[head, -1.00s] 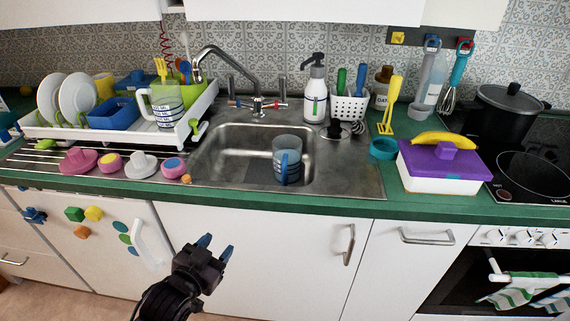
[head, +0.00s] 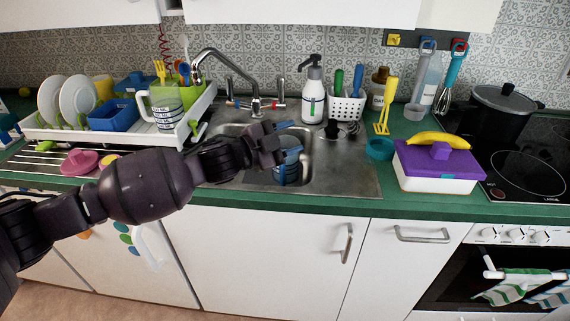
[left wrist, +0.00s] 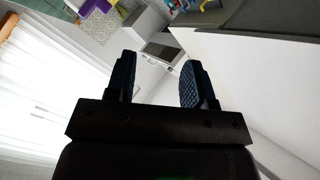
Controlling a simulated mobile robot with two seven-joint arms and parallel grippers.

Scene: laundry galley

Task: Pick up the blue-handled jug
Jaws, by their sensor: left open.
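The blue-handled jug (head: 290,171), a clear bluish measuring jug, stands in the sink basin (head: 238,178). In the head view my left gripper (head: 287,139) overlaps the upper part of the jug and hides some of it. I cannot tell whether the fingers touch the jug. The left wrist view shows the two blue fingers (left wrist: 156,80) spread apart with nothing between them, and I cannot make out the jug there. My right gripper is not in view.
The faucet (head: 250,95) rises behind the basin. A dish rack (head: 150,137) with a second, pale-handled jug (head: 166,105) is at the left. My left arm covers part of the drainer.

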